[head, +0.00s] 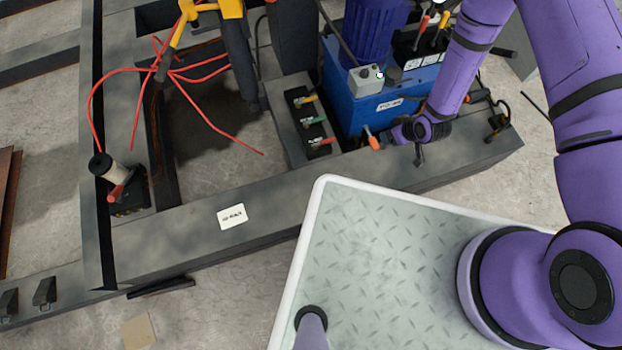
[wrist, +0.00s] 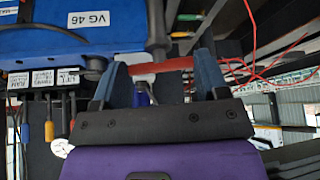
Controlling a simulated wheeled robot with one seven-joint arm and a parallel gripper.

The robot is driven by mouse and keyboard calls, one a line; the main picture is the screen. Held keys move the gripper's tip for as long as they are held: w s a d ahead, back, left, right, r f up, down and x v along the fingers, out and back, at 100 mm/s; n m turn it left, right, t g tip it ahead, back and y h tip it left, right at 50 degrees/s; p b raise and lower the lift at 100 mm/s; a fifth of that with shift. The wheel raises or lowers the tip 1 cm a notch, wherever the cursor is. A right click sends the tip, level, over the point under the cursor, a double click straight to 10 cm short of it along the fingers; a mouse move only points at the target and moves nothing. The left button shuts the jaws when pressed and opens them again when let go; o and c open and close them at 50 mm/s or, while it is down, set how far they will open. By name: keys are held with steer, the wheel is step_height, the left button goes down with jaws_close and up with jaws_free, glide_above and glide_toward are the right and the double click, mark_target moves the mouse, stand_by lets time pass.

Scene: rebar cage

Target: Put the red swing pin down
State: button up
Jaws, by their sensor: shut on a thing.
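The red swing pin (wrist: 175,64) shows in the wrist view as a short red bar lying across between my two blue-grey fingertips. My gripper (wrist: 162,72) is shut on it. In the head view, my gripper (head: 418,146) is at the end of my purple arm, beside the right end of the blue power unit (head: 392,106) and over the dark beam. I cannot pick out the held pin clearly in the head view. The pin's ends are partly hidden behind the fingers.
An orange-handled tool (head: 373,142) is close by. Red cords (head: 170,72) hang over the frame at left. The dark beam (head: 190,220) has bare stretches.

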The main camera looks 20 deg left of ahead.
steer(key=s+a+f+n+g+y, duration=0.1)
steer(key=s+a+f+n, duration=0.2)
steer(key=s+f, duration=0.6)
steer(key=s+a+f+n+g, duration=0.25)
steer(key=s+f, duration=0.45)
steer(key=s, duration=0.4)
steer(key=w+f, duration=0.2)
steer(key=w, duration=0.6)
steer(key=w+f, duration=0.2)
steer(key=w, duration=0.6)
steer(key=shift+w+a+f+t, duration=0.15)
steer(key=shift+a+f+t, duration=0.05)
steer(key=shift+f+t, duration=0.2)
steer(key=shift+n, duration=0.25)
steer(key=o, duration=1.4)
steer(key=shift+f, duration=0.1)
steer(key=shift+o, duration=0.2)
steer(key=v, duration=1.2)
